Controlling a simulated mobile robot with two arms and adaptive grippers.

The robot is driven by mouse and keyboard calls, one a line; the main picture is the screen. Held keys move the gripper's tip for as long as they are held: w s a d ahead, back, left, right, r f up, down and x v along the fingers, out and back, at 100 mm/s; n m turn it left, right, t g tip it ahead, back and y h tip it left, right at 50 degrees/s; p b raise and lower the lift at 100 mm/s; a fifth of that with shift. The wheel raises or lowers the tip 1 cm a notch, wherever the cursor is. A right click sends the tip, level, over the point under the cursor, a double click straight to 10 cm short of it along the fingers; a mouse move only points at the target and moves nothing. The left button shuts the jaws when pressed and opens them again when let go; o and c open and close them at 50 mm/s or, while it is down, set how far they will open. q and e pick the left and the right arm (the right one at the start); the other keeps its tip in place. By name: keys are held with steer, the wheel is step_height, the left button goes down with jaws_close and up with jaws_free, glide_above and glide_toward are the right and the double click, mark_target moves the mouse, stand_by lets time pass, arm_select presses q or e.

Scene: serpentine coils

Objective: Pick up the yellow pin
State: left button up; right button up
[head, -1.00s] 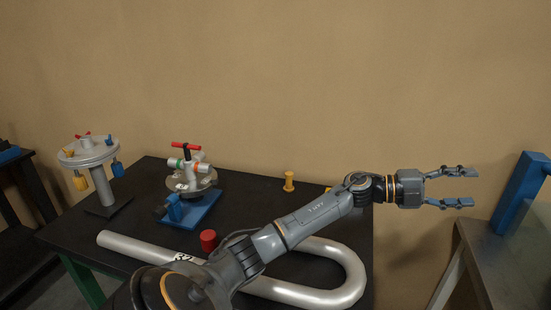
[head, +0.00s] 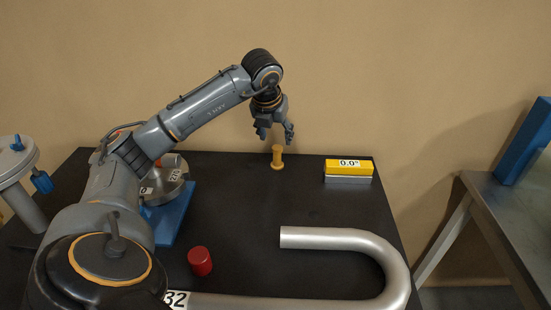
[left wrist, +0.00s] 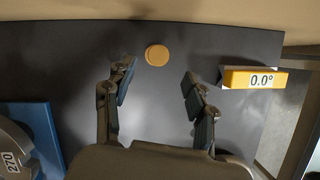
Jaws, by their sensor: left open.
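The yellow pin (head: 277,157) stands upright near the back edge of the black table. In the left wrist view its round top (left wrist: 157,55) shows beyond the fingertips, sideways between the two finger lines. My left gripper (head: 274,133) points down just above and beside the pin in the head view. Its fingers are apart and nothing is between them; the wrist view shows the open fingers (left wrist: 154,82) too. I cannot tell whether a fingertip touches the pin. My right gripper is not in view.
A yellow and grey angle gauge (head: 348,171) reading 0.0° lies right of the pin. A bent silver pipe (head: 345,238) and a red cylinder (head: 200,261) are nearer. A blue-based fixture (head: 178,215) stands left, partly behind my arm. Bare table lies between pin and pipe.

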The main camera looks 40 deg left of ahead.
mark_target(277, 148)
arm_select(q)
steer(key=x, duration=0.2)
steer(key=shift+a+f, duration=0.1)
steer(key=shift+f, duration=0.2)
steer(key=shift+w+a+f, duration=0.1)
steer(key=shift+w+f, duration=0.1)
steer(key=shift+f, duration=0.3)
steer(key=p+x, duration=0.1)
steer(key=x, duration=0.3)
steer(key=shift+s+f, duration=0.1)
steer(key=shift+f, duration=0.15)
steer(key=shift+a+f, duration=0.1)
steer(key=shift+f, duration=0.05)
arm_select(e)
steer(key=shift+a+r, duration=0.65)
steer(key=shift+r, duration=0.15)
arm_select(q)
steer(key=shift+c, duration=1.1)
jaws_close()
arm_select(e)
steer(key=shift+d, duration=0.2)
